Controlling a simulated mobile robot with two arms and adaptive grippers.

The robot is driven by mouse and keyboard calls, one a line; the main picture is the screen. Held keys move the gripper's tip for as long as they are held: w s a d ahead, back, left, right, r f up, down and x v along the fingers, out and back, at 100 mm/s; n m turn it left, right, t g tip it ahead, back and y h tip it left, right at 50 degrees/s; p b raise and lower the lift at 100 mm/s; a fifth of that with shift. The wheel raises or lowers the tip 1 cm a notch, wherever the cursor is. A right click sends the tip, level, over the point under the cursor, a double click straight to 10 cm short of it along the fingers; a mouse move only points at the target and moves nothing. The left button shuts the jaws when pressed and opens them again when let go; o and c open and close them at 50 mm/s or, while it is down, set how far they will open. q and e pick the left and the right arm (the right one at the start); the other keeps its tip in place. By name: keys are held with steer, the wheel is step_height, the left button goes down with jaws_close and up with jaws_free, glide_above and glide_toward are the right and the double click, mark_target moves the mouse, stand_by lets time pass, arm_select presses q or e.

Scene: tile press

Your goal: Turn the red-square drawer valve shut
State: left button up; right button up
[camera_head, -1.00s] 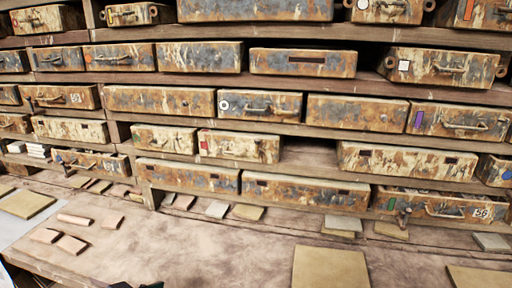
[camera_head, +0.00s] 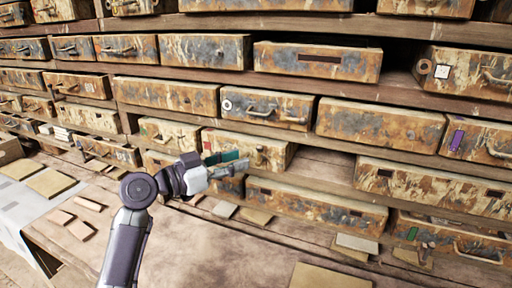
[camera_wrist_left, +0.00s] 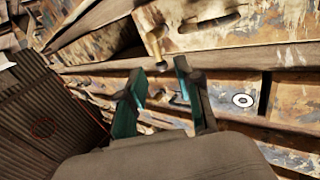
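The red-square drawer (camera_head: 245,146) is in the middle of the rack in the head view, its red mark (camera_head: 206,141) at its left end. Its valve is a small lever (camera_head: 260,149) right of the drawer's middle. My left gripper (camera_head: 238,160) is in front of the drawer's lower left part and hides some of it. In the left wrist view its teal fingers (camera_wrist_left: 160,95) are apart with nothing gripped between them. A brass-coloured lever (camera_wrist_left: 155,45), seemingly this valve, stands just beyond the fingertips. The red mark does not show there. My right gripper is out of view.
The white-ring drawer (camera_head: 262,107) is just above. An empty shelf gap (camera_head: 322,168) is to the right. A long drawer (camera_head: 315,203) sits below. Flat tiles (camera_head: 50,182) lie on the bench (camera_head: 190,250), whose middle is mostly clear.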

mark_target(259, 155)
arm_select(q)
steer(key=p+x, duration=0.1)
steer(key=x, duration=0.5)
steer(key=shift+s, duration=0.1)
steer(key=shift+c, duration=0.5)
steer(key=shift+a, duration=0.1)
steer(key=c, duration=0.5)
jaws_close()
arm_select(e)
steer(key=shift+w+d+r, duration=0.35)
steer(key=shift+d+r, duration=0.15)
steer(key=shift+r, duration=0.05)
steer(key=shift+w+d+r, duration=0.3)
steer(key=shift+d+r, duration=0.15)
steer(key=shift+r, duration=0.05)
